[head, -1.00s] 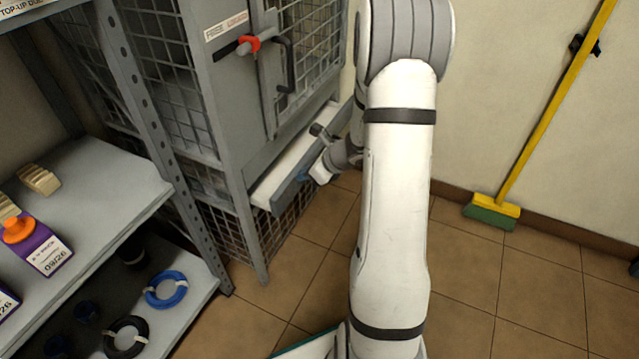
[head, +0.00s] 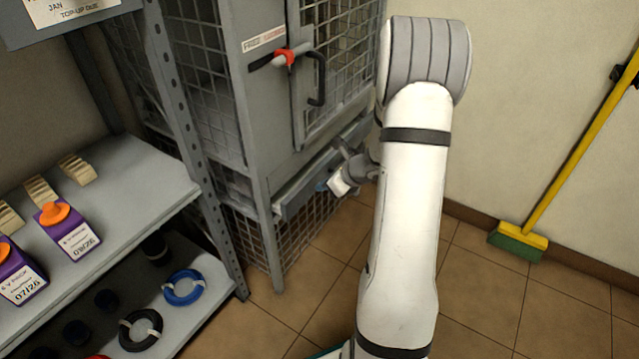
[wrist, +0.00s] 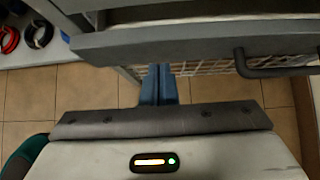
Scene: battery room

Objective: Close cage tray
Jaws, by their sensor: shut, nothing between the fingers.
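The cage tray (head: 296,198) is a grey drawer low in the grey mesh cage (head: 262,140). Its front panel lies close to the cage front, and little of its pale inside shows in the head view. In the wrist view the tray's grey front (wrist: 180,42) spans the top, with a dark bar handle (wrist: 272,68) at right. My gripper (head: 322,187) is at the tray front, its blue fingers together and empty. The fingers also show in the wrist view (wrist: 158,84), at the panel's lower edge. I cannot tell whether they touch it.
The cage door above has a red-and-black latch (head: 285,57) and a black handle (head: 317,78). A shelf rack (head: 120,215) with purple boxes and cable coils stands at left. A yellow broom (head: 518,241) leans on the right wall. Tiled floor is open at right.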

